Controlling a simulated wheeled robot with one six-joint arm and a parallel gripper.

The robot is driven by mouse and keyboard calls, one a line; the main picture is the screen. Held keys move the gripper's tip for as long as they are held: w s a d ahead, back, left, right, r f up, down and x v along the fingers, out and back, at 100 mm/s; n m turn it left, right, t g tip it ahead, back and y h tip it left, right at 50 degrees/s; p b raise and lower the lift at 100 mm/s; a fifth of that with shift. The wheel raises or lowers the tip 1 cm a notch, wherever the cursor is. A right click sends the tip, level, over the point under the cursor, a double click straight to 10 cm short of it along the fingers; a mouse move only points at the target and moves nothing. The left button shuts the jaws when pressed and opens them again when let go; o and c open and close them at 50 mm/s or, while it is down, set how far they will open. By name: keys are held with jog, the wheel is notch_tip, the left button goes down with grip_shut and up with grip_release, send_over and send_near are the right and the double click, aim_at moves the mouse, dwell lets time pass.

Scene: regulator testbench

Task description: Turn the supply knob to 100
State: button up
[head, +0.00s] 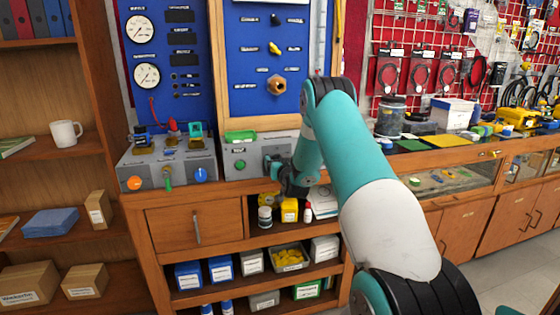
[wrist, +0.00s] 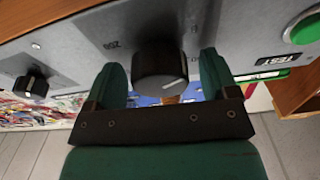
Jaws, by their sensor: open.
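A black round knob (wrist: 158,72) with a white pointer line sits on the grey bench panel in the wrist view. The label "200" is printed upside down beside it; no word naming this knob is readable. My gripper (wrist: 163,78) is open, with one green finger on each side of the knob. A small gap shows at the right finger; at the left finger I cannot tell whether it touches. In the head view my gripper (head: 276,166) is at the front of the grey control box (head: 232,151), and the knob there is hidden behind it.
A second black knob (wrist: 33,84) is on the panel to the left in the wrist view. A green button (wrist: 303,27) with a TEST label is to the right. Another grey box (head: 166,163) with coloured knobs stands left in the head view. Shelves with bottles and boxes lie below.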

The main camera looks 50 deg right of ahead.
jog(key=shift+c, duration=0.3)
jog(key=c, duration=0.9)
